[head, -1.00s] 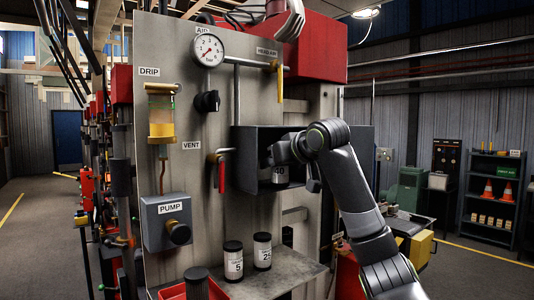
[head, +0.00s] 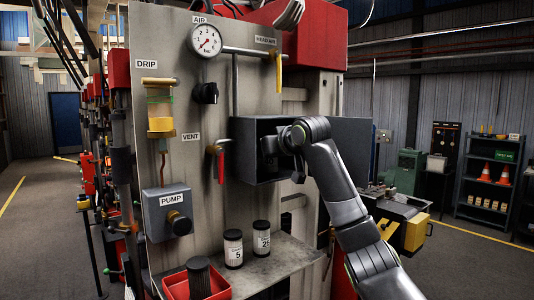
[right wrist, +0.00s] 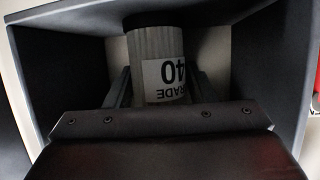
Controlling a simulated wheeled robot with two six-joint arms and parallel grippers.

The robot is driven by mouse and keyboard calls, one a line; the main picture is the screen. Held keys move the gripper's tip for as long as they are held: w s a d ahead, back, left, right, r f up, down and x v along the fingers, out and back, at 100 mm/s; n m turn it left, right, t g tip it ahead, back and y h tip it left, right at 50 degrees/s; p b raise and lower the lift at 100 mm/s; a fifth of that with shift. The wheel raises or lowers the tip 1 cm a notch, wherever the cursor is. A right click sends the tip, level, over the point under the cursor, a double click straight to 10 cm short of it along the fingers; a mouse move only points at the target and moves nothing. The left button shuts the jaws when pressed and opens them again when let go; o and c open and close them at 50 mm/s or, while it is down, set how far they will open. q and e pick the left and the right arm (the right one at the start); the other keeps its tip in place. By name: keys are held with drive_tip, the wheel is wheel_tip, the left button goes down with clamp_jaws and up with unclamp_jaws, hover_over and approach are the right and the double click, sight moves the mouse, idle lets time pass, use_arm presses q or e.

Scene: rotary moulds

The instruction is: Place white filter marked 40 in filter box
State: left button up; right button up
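The white filter marked 40 (right wrist: 158,65) is inside the dark grey open filter box (head: 243,150). It appears upside down in the right wrist view, a pale ribbed cylinder with a dark end and a white "GRADE 40" label. My right gripper (right wrist: 160,85) reaches into the box, one finger on each side of the filter, and looks closed against it. In the head view my right gripper (head: 272,150) is dark against the box and the filter cannot be made out. Contact with the box floor cannot be judged. My left gripper is not in view.
Two labelled filters, 5 (head: 233,248) and 24 (head: 262,240), stand on the metal shelf (head: 285,262) below. A red tray (head: 222,287) holds a dark cylinder (head: 199,278). A red vent lever (head: 220,165) lies just left of the box.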

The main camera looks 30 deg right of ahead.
drive_tip(key=shift+o, duration=1.2)
drive_tip(key=shift+r, duration=0.1)
drive_tip(key=shift+r, duration=0.15)
drive_tip(key=shift+s, duration=0.35)
drive_tip(key=b+v, duration=0.5)
drive_tip(key=v, duration=0.6)
drive_tip(key=shift+s+r, duration=0.15)
drive_tip(key=shift+r, duration=0.05)
